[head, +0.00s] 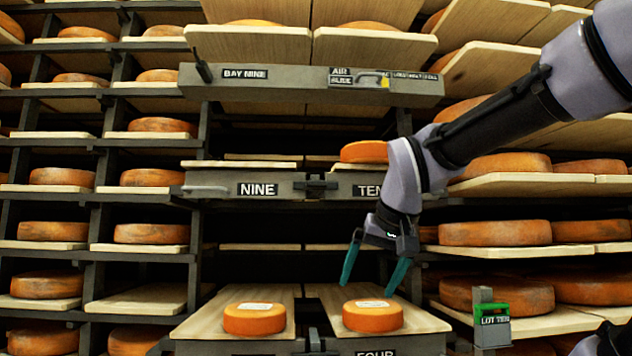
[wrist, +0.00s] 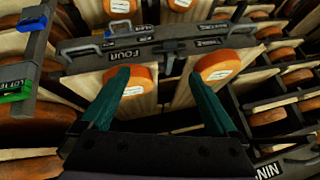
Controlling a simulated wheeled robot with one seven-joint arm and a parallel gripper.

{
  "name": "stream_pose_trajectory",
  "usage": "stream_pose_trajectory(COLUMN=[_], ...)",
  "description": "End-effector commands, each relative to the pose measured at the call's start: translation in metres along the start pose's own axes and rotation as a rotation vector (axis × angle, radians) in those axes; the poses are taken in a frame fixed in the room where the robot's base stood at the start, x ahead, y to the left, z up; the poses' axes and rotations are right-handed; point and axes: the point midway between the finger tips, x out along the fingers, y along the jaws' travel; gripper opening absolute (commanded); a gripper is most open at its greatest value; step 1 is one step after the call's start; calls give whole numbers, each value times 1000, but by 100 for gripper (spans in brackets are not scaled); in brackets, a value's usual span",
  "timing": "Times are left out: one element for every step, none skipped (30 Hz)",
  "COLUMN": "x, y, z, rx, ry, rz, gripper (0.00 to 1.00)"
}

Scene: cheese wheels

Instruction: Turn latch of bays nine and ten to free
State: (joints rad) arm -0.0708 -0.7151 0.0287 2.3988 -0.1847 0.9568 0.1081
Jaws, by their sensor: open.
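The latch (head: 316,185) of bays nine and ten is a dark piece on the grey front rail, between the NINE plate (head: 258,189) and the TEN plate (head: 368,191). Its bar looks roughly level across the gap. My gripper (head: 368,286) has dark teal fingers spread apart, with nothing between them. It is below and right of this latch, pointing down over the lower boards. In the wrist view my gripper (wrist: 160,75) faces the FOUR rail and two labelled cheeses; part of the NINE plate (wrist: 268,172) shows at the bottom right corner.
Two orange cheeses (head: 255,318) (head: 372,315) sit on pulled-out boards below. A cheese (head: 364,152) rests above the TEN plate. The BAY NINE beam (head: 300,82) crosses above. A green LOT TEN holder (head: 494,316) stands at right. Shelves of cheese flank both sides.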

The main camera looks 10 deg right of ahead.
Motion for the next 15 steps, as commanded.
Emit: stream_pose_trajectory(x=[-11,-19,-31,-41,-52,-66,-78,-89,-103,-114,-123,-135,-142,-148,-154], y=[-14,-22,-34,-44,-54,-68,-79,-90,-104,-113,-121,-131,-136,-142,-146], z=[-19,-31,-48,-62,-75,-91,-103,-114,-127,-135,-142,-150,-155,-159,-163], rx=[-55,-85,-122,-146,-168,-192,-207,-219,-229,-235,-238,-240,-241,-240,-240], ry=[33,59,103,139,180,234,277,319,372,411,444,485,510,531,552], rz=[24,45,70,88,102,118,126,131,134,135,135,131,130,127,126], gripper=[95,95,95,95,95,95,95,95,95,95,95,95,95,95,95])
